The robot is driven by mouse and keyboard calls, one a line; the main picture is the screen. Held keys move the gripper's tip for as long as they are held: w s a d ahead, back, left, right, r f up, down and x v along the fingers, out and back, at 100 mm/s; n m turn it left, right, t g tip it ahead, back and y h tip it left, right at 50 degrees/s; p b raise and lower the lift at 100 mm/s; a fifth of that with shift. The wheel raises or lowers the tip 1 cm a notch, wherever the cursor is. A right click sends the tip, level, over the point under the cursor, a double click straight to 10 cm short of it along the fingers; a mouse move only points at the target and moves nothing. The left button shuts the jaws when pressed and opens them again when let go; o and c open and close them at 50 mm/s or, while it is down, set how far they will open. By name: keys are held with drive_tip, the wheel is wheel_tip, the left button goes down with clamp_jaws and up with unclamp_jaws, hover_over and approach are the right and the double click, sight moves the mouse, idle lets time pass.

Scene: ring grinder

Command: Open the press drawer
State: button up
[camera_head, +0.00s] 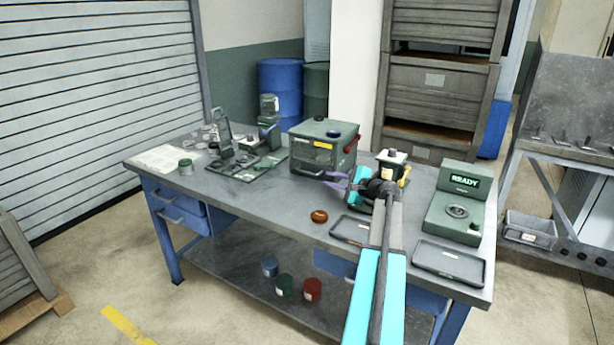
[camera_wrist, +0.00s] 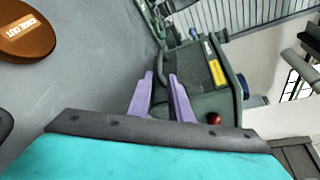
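The press appears to be the green box (camera_head: 325,148) in the middle of the bench, with a yellow label and a red-knobbed lever on its right side. It also shows in the wrist view (camera_wrist: 205,65). Its front has a dark bar handle (camera_wrist: 162,68), and the front looks closed. My gripper (camera_head: 326,180) is just in front of that face, with its purple fingers apart. In the wrist view my gripper (camera_wrist: 161,76) points at the handle, which lies just beyond or between the fingertips. I cannot tell whether they touch. Nothing is held.
A brown round disc (camera_head: 319,216) lies on the bench near my gripper. Two dark trays (camera_head: 449,262) and a green "READY" device (camera_head: 458,203) stand to the right. A fixture (camera_head: 246,160) is left of the press.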

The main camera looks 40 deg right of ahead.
sight(310, 174)
drive_tip(key=shift+w, duration=0.15)
drive_tip(key=shift+p+x, duration=1.4)
drive_tip(key=shift+x, duration=5.4)
clamp_jaws()
